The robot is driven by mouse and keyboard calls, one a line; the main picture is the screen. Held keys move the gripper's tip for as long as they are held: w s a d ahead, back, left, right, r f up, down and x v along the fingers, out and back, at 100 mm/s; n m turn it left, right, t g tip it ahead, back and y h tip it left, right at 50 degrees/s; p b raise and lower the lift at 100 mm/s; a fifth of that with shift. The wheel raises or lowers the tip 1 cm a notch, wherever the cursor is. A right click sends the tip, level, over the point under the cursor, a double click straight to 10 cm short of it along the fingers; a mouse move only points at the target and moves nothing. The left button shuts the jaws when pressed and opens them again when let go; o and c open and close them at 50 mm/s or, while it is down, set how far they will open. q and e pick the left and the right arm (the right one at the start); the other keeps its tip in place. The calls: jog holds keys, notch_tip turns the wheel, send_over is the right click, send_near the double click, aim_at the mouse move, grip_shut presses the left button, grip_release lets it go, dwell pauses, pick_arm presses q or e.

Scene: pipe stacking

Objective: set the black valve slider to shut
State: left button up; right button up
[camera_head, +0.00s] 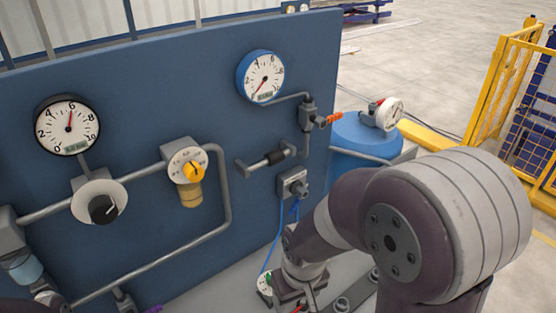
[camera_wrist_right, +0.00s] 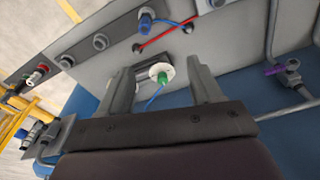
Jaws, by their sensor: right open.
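A black sleeve (camera_head: 275,157) sits on a short grey pipe on the blue panel in the head view, and looks like the black valve slider. I cannot tell from its place whether it is set to shut. My right gripper (camera_wrist_right: 162,72) is open, its two fingers spread apart in the right wrist view. Between and beyond the fingers is a white disc with a green plug (camera_wrist_right: 163,78) and a blue cable. In the head view my right arm reaches low, below and right of the sleeve, and hides part of the bench. My left gripper is not in view.
A grey socket box (camera_head: 292,183) with a blue cable is below the sleeve.

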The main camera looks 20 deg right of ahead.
notch_tip(320, 180, up, 3)
jog(key=w+d+m+p, duration=0.1)
jog(key=d+p, duration=0.1)
jog(key=d, duration=0.1)
jog(key=m+t+y+p, duration=0.2)
jog(key=m+t+p, duration=0.35)
jog(key=m, duration=0.85)
send_near(279, 155)
jog(key=shift+t, duration=0.85)
jog(key=x, duration=0.5)
jog(key=s+f+p+x, duration=0.1)
jog(key=x, duration=0.2)
jog(key=shift+w+f, duration=0.25)
jog(key=shift+w, duration=0.05)
jog(key=shift+w+f, duration=0.25)
jog(key=shift+f, duration=0.05)
jog(key=shift+w+a+f, duration=0.1)
jog(key=shift+a+f, duration=0.1)
jog(key=shift+a, duration=0.05)
